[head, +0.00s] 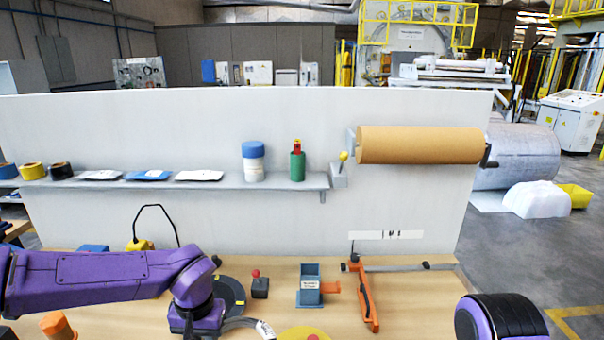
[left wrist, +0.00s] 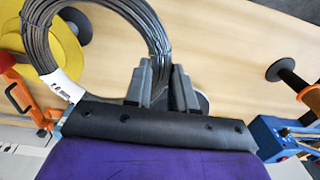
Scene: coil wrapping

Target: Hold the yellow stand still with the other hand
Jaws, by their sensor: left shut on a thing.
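The yellow stand (head: 305,334) is a yellow disc cut off by the bottom edge of the head view. It also shows at the far left of the left wrist view (left wrist: 42,48), partly behind the coil. My left gripper (left wrist: 166,82) is shut on the grey wire coil (left wrist: 98,92) at its lower right side. The coil has a white tag and shows in part in the head view (head: 238,322), beside my purple wrist. The fingers are hidden in the head view. A purple and black part of my right arm shows at bottom right; the right gripper is out of view.
On the wooden bench (head: 425,300) are a blue box-like holder (head: 309,290), an orange-handled tool (head: 366,296), a small block with a red knob (head: 260,287) and a dark disc (head: 231,294). A brown paper roll (head: 420,145) and a loaded shelf (head: 215,184) are on the back panel.

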